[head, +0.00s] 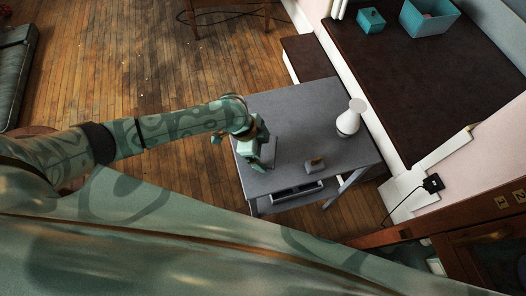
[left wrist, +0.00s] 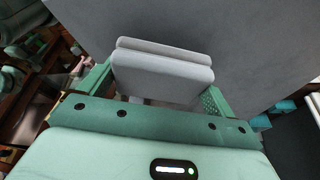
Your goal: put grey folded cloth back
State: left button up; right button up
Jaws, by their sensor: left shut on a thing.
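The grey folded cloth (left wrist: 165,72) shows in the left wrist view as a pale grey, layered slab between the two green fingers of my left gripper (left wrist: 158,84). The gripper is shut on it. In the head view my left gripper (head: 257,150) is over the left part of a grey table (head: 300,112), and the cloth (head: 268,153) shows as a grey patch beside its fingers. I cannot tell whether the cloth touches the tabletop. My right gripper is not in view.
A white vase (head: 350,120) stands at the table's right side. A small grey-brown object (head: 314,165) lies near the front edge, above an open slot or drawer (head: 297,190). A dark-topped ledge (head: 430,80) with teal boxes lies right. The table's middle is clear.

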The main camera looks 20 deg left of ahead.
pick_arm(q)
jog(key=shift+f, duration=0.9)
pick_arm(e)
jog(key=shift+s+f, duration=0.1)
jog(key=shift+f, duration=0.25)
pick_arm(q)
jog(key=shift+f, duration=0.1)
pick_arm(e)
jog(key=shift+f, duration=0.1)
pick_arm(q)
jog(key=o, duration=1.1)
jog(key=shift+f, duration=0.1)
jog(key=shift+r, duration=0.35)
jog(key=shift+p+v, duration=2.1)
jog(key=shift+v, duration=3.8)
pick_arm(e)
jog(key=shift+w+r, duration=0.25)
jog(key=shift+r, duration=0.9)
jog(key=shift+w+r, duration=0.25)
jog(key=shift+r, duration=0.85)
